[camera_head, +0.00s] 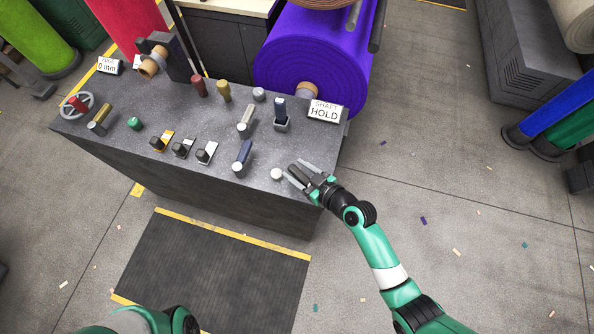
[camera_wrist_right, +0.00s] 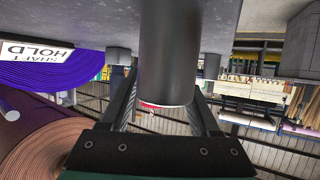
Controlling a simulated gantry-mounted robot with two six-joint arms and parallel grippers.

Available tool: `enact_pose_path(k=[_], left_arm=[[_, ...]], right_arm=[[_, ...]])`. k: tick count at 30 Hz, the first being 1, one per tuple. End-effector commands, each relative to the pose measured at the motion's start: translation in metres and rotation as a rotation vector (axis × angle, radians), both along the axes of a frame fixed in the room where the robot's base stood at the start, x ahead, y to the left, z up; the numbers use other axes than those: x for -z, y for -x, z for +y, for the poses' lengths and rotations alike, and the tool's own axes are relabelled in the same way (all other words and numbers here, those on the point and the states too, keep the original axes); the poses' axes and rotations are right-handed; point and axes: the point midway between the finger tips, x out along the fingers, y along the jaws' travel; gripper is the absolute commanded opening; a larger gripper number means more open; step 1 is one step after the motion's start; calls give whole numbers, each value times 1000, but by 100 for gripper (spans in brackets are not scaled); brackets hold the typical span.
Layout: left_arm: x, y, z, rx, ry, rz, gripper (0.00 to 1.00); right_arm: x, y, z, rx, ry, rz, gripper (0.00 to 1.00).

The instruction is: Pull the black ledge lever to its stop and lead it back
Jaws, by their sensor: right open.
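The console (camera_head: 190,195) has a dark grey speckled top carrying several handles and knobs. In the right wrist view a thick black cylinder (camera_wrist_right: 167,55), seemingly the black ledge lever, stands out from the console's grey surface, which appears upside down there. My right gripper (camera_head: 298,174) is at the console's front right corner, beside a white-topped knob (camera_head: 277,174). It also shows in the right wrist view (camera_wrist_right: 165,115), where its open fingers lie on either side of the black cylinder. I cannot tell whether they touch it. In the head view the fingers mostly hide the lever. My left gripper is out of view.
A "SHAFT HOLD" sign (camera_head: 325,111) stands at the console's right end, with a purple roll (camera_head: 315,60) behind. A blue lever (camera_head: 242,157), a grey lever (camera_head: 245,122) and dark switches (camera_head: 183,148) stand left of the gripper.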

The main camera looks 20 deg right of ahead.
Motion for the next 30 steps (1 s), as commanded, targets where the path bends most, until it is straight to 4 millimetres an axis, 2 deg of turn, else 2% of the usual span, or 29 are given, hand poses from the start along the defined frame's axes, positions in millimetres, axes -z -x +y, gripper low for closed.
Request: enact_pose_path(k=[5, 6, 16, 30], left_arm=[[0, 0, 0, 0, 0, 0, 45], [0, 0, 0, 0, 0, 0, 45], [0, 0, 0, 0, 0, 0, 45], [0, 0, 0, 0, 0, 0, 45]], right_arm=[[0, 0, 0, 0, 0, 0, 62], [0, 0, 0, 0, 0, 0, 59], [0, 0, 0, 0, 0, 0, 0], [0, 0, 0, 0, 0, 1, 0]])
